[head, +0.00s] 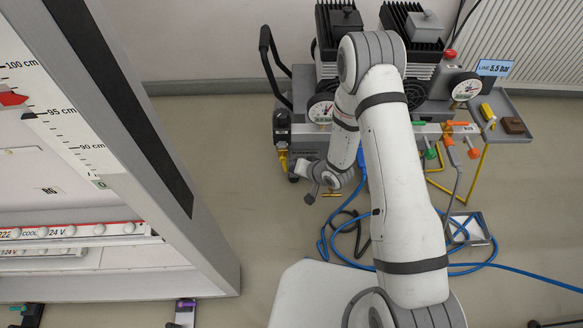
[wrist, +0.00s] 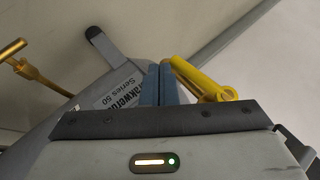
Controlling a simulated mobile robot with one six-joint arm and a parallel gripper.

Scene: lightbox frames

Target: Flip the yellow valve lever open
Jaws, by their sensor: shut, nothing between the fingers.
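The yellow valve lever (wrist: 203,80) shows in the wrist view just right of my fingertips. It slants from upper left to lower right, and its lower end is partly hidden behind my gripper body. My gripper (wrist: 160,84) is shut with its blue-grey fingers together and nothing between them. The fingers are close beside the lever's upper left end; I cannot tell whether they touch it. In the head view my arm reaches down to the front left of the machine, and I cannot make out the fingertips or the lever clearly there.
A brass T-handle (wrist: 22,62) stands left of my gripper, near a grey labelled body (wrist: 112,88). The machine carries gauges (head: 321,109), green and orange valves, and a side tray (head: 519,128). A blue hose (head: 520,277) loops over the floor. A grey-framed cabinet (head: 200,235) stands left.

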